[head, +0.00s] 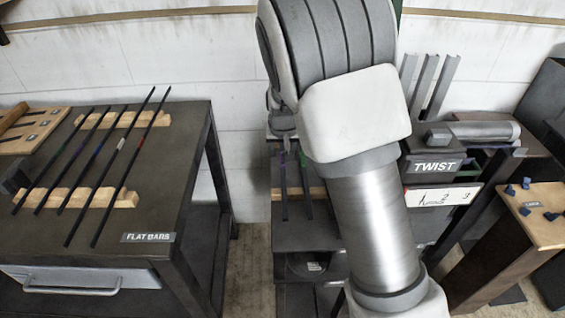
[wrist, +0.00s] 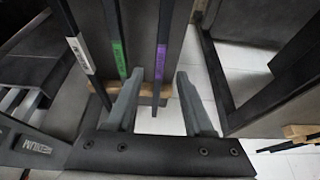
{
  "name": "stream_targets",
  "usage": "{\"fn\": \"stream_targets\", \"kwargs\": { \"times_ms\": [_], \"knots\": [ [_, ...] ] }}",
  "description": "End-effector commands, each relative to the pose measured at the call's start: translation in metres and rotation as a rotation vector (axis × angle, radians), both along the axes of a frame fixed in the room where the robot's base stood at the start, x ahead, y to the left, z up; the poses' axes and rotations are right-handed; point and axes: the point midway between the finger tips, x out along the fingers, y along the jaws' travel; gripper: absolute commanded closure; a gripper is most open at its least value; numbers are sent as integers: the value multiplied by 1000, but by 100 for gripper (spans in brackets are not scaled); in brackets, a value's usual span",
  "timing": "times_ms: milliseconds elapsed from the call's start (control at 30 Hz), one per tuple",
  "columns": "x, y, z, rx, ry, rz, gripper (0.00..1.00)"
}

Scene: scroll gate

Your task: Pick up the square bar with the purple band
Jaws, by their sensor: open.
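The square bar with the purple band (wrist: 161,57) is dark and slim and shows in the wrist view between my two fingertips. Its near end hangs free past a wooden rest. In the head view the purple-banded bar (head: 284,190) lies on a low dark stand, beside a green-banded bar (head: 306,188). My gripper (wrist: 160,76) is open, one finger on each side of the purple-banded bar in the picture; I see no contact and cannot tell the height gap. The green-banded bar (wrist: 117,55) lies just left of my left finger. My arm hides part of the stand in the head view.
A white-banded bar (wrist: 80,52) lies further left. The FLAT BARS table (head: 90,235) at left carries several dark bars on wooden rests. The TWIST station (head: 432,168) and a wood-topped stand (head: 545,205) with blue pieces stand at right. A floor gap separates table and middle stand.

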Motion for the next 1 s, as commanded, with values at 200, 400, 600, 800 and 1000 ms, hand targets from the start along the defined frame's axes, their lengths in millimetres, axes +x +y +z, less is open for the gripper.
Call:
{"fn": "stream_targets", "kwargs": {
  "times_ms": [200,400,600,800,1000],
  "knots": [
    [9,-1,-31,-1,0,-2,48],
    [9,0,-31,0,-1,0,48],
    [9,0,-31,0,0,0,80],
    [9,0,-31,0,0,0,100],
    [9,0,-31,0,0,0,100]
  ]
}}
